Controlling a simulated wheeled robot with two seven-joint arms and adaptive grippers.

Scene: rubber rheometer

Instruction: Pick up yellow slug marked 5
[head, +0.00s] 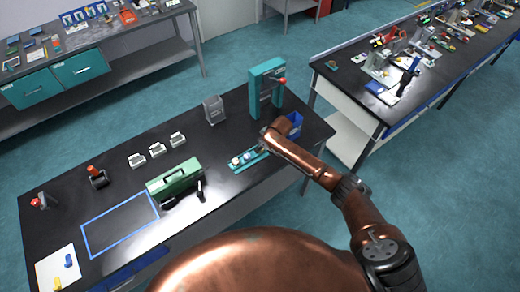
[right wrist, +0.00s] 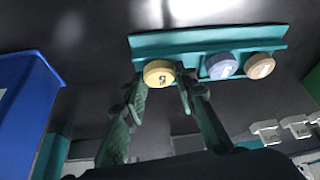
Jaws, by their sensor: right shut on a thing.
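The yellow slug (right wrist: 159,73) marked 5 sits at the left end of a teal rack (right wrist: 205,40) in the right wrist view. My right gripper (right wrist: 162,84) has a finger on each side of it and is shut on it. The slug still appears at the rack; I cannot tell whether it is lifted. A lilac slug (right wrist: 221,66) and a tan slug (right wrist: 259,66) sit beside it in the rack. In the head view my right gripper (head: 267,143) is over the right end of the rack (head: 240,168) and hides the yellow slug. My left gripper is not in view.
A blue bin (head: 295,122) stands close to the right gripper and fills the left of the wrist view (right wrist: 24,105). A teal press frame (head: 256,88) stands behind. A green case (head: 174,180) and several white blocks (head: 157,149) lie to the left.

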